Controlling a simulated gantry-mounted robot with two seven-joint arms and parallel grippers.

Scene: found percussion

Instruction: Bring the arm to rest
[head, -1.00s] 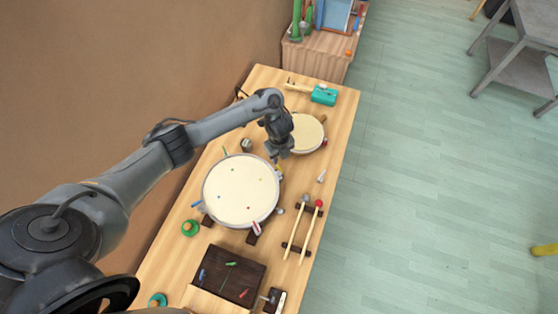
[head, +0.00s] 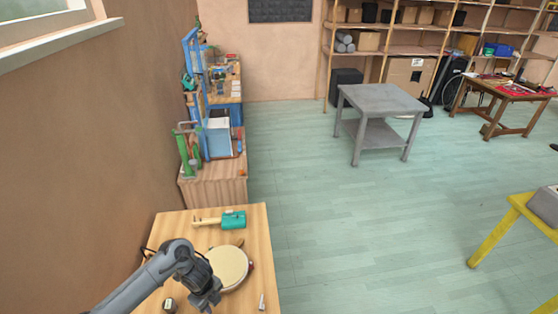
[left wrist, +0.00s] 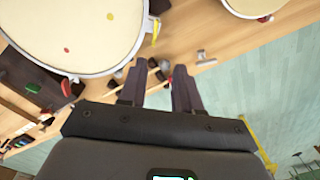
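My left arm reaches in from the bottom left of the head view. Its gripper (head: 207,301) is over the wooden table (head: 258,235), beside the small round drum (head: 230,266). In the left wrist view, the two dark fingers (left wrist: 159,88) stand apart with nothing held between them. A large pale drum (left wrist: 70,28) lies at the upper left of that view, and part of the small drum (left wrist: 250,6) shows at the top right. My right gripper is not in view.
A teal tool (head: 234,220) lies at the table's far end. A wooden cabinet (head: 215,190) with tools stands beyond it. A grey metal table (head: 382,98) stands on the open green floor (head: 350,230). A brown wall runs along the left.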

